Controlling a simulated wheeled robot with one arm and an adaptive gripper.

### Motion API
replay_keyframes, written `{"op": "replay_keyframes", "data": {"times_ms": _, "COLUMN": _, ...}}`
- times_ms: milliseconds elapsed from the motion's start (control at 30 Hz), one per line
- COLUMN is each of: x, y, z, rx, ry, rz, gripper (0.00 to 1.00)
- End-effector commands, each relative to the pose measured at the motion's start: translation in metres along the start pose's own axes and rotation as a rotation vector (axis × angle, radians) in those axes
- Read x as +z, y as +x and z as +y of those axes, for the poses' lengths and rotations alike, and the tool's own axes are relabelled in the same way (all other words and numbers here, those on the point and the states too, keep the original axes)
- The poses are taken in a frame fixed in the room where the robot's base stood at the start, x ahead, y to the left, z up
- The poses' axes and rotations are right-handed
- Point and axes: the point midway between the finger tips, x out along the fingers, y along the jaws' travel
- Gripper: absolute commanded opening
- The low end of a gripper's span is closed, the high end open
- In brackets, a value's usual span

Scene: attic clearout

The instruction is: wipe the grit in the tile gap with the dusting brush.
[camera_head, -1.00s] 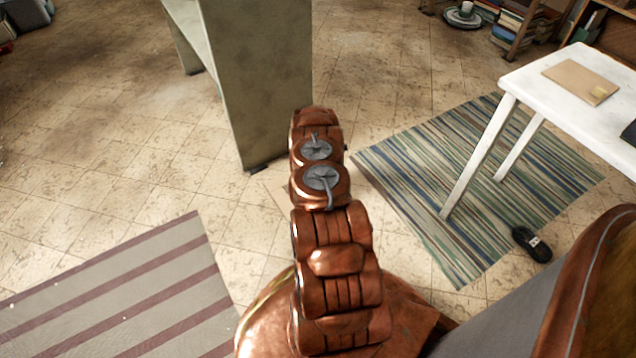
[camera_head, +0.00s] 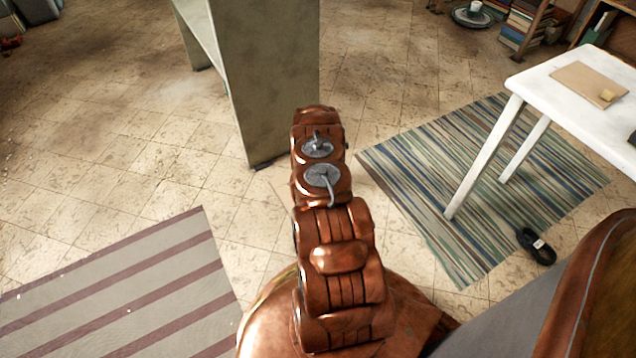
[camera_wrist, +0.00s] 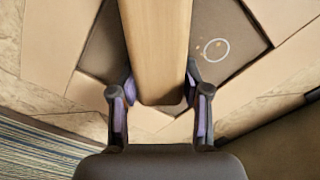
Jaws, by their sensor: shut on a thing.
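My gripper (camera_wrist: 160,92) shows in the wrist view, its two purple-padded fingers closed on both sides of a pale wooden piece, which looks like the handle of the dusting brush (camera_wrist: 157,45). The piece runs up out of the picture, and no bristles show. Behind it lies a dark, tile-shaped patch among pale tiles, which looks like the tile gap (camera_wrist: 104,50). The brush covers its middle. A pale ring and small yellowish specks (camera_wrist: 196,41) show in its right part; I cannot tell whether they are grit. In the head view my arm hides the gripper and brush.
A grey-green shelf unit (camera_head: 268,80) stands on the floor beyond my arm. A white table (camera_head: 535,75) stands at right on a multicoloured striped rug (camera_head: 410,170), with a black object (camera_head: 536,246) nearby. A mauve-striped rug (camera_head: 120,290) lies at left. Bare tiles lie between the rugs.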

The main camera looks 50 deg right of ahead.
Motion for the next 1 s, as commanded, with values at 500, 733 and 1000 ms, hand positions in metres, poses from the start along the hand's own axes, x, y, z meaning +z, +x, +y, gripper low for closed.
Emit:
{"op": "replay_keyframes", "data": {"times_ms": 500, "x": 0.015, "y": 0.0, "z": -0.014, "rx": -0.001, "ry": -0.003, "rz": -0.003, "gripper": 0.0}}
{"op": "replay_keyframes", "data": {"times_ms": 733, "x": 0.019, "y": 0.001, "z": -0.016, "rx": 0.0, "ry": -0.005, "rz": -0.008, "gripper": 0.0}}
{"op": "replay_keyframes", "data": {"times_ms": 1000, "x": 0.026, "y": 0.002, "z": -0.02, "rx": 0.002, "ry": -0.009, "rz": -0.014, "gripper": 0.0}}
